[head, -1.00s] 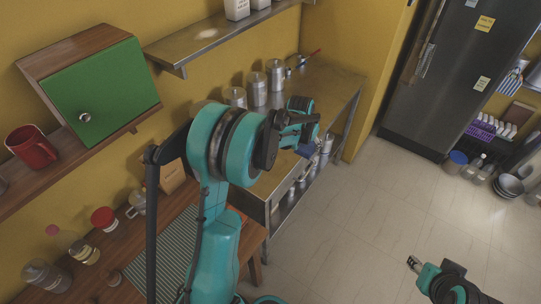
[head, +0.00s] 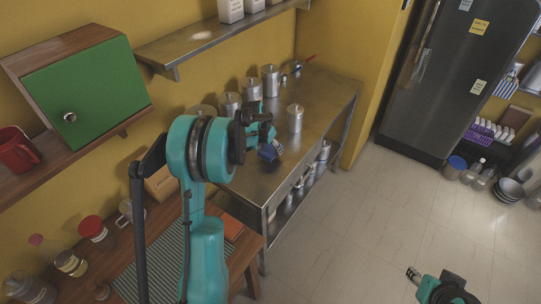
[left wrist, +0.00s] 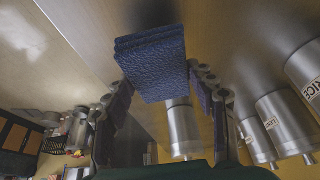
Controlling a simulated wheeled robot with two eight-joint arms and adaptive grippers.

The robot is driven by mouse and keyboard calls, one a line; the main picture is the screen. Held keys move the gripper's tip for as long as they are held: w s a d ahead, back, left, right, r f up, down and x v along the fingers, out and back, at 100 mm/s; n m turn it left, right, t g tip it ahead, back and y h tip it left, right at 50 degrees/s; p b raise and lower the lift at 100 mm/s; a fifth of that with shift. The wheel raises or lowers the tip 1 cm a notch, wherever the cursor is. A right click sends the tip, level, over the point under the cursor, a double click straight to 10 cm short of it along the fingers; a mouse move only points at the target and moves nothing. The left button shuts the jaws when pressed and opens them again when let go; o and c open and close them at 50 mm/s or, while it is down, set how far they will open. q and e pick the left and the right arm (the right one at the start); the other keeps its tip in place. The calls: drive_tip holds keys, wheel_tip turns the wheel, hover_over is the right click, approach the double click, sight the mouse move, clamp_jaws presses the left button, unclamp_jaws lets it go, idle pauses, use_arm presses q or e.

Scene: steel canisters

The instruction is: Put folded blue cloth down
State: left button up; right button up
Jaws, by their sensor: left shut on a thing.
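The folded blue cloth (head: 269,153) is a small dark blue stack over the steel table (head: 318,92), near its front edge. My left gripper (head: 266,141) is shut on it. In the left wrist view the cloth (left wrist: 150,62) shows as a thick, textured, layered pad at the far end between the two fingers (left wrist: 160,90). I cannot tell whether the cloth touches the tabletop. My right gripper (head: 412,273) is low at the right over the floor, small in view; its finger opening is unclear.
A steel canister (head: 295,119) stands right of the cloth. Several more canisters (head: 271,80) line the wall side. Bare tabletop lies right of the lone canister. A wooden counter with a striped mat (head: 160,262) is at the left; a steel shelf (head: 205,38) hangs above.

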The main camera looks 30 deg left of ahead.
sight(269, 150)
use_arm(q)
drive_tip(key=shift+f+b, duration=0.7)
drive_tip(key=shift+f, duration=1)
drive_tip(key=shift+f, duration=0.2)
drive_tip(key=o, duration=1.1)
drive_tip(key=shift+r, duration=0.1)
